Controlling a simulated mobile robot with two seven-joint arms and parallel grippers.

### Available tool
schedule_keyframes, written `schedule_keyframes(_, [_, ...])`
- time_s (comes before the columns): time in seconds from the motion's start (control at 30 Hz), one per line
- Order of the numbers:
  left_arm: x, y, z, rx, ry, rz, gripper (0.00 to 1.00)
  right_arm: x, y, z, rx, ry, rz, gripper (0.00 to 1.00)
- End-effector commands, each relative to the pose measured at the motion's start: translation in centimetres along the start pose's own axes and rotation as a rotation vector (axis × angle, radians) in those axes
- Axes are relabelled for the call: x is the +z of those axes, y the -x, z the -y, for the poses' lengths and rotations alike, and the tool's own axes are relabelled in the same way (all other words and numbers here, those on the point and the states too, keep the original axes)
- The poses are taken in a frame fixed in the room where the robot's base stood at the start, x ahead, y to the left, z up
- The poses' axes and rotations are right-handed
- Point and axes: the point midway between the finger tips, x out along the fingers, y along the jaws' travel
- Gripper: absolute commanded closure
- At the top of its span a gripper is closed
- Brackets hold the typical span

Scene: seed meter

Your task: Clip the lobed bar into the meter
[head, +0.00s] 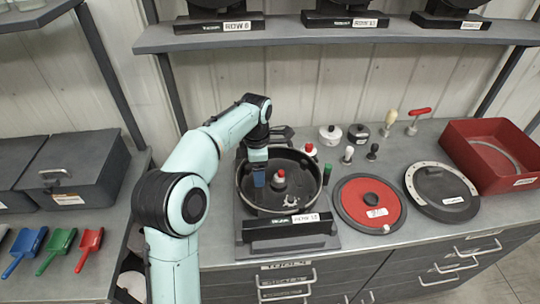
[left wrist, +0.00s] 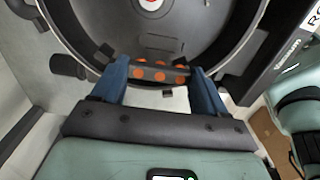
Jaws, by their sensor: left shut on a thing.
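The meter (head: 300,205) is a round dark open housing on the bench, with a label plate in front and a red-tipped hub (head: 280,177) in its middle. My left gripper (head: 258,178) reaches down into the left part of the housing. In the left wrist view its blue fingers are shut on the lobed bar (left wrist: 160,74), a short dark bar with several orange lobes. The bar lies across between the fingertips, near the housing wall (left wrist: 222,85). I cannot tell whether it touches the housing. In the head view the bar is hidden. My right gripper is not in view.
Right of the meter lie a red disc with black lid (head: 370,203) and a dark ringed disc (head: 441,191). A red bin (head: 495,150) stands at far right. Several small knobbed parts and handles stand behind. A shelf (head: 340,38) with more meters hangs above.

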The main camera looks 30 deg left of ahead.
Motion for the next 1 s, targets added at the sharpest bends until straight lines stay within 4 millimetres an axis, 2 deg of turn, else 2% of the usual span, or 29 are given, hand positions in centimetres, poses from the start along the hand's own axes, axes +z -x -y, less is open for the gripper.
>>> schedule_keyframes(0.27, [-0.1, -1.1, 0.1, -0.002, 0.0, -0.001, 0.56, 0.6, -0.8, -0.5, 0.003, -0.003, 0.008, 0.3])
schedule_keyframes(0.63, [-0.1, -4.5, 0.1, -0.003, 0.0, -0.002, 0.56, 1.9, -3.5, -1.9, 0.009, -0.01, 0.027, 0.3])
schedule_keyframes(0.8, [0.0, -5.8, 0.1, -0.002, -0.001, -0.001, 0.56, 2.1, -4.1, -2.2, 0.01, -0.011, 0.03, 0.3])
schedule_keyframes(1.0, [0.0, -6.4, 0.0, 0.0, -0.001, 0.0, 0.56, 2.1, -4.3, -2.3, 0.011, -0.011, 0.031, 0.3])
